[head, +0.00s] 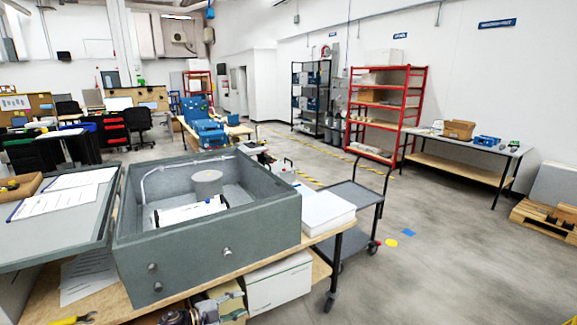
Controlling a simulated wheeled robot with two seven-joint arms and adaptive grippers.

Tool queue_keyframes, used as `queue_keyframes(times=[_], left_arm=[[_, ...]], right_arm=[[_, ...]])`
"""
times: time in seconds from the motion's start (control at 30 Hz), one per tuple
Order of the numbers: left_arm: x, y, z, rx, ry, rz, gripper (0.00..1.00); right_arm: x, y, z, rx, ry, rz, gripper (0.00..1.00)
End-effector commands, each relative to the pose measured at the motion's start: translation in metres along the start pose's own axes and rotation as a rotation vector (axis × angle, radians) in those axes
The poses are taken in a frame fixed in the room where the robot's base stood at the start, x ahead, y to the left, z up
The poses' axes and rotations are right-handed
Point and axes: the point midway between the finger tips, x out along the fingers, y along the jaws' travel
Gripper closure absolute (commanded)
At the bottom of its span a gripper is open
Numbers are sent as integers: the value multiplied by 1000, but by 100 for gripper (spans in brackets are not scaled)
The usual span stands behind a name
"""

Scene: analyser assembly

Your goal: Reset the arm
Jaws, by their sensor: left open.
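The grey analyser housing (210,252) sits open on the wooden workbench, above and behind the gripper. Inside it are a grey cylinder (207,182) and a white unit (188,211). The grey lid (50,235) lies open to the left with papers on it. My right gripper is not in view.
A white box (281,285) is below the housing's right end. A white stack (323,209) lies right of the housing. A dark cart (352,194) stands beyond the bench. A red shelf (378,108) and a side table (468,146) stand behind.

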Motion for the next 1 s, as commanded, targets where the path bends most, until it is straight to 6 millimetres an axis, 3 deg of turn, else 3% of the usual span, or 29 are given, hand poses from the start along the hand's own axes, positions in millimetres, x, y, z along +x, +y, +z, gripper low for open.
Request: queue_keyframes(times=[0.03, 0.27, 0.5, 0.73, 1.0], left_arm=[[-1, 18, 8, -50, -33, -24, 56], [-20, 97, 49, -270, -226, -125, 56], [-53, 191, 80, -480, -437, -175, 56], [-90, 284, 93, -657, -624, -181, 56], [-140, 391, 88, -842, -830, -153, 56]], right_arm=[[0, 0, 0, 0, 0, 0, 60], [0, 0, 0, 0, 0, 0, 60], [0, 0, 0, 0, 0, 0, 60], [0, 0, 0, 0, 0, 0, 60], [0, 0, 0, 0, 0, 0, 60]])
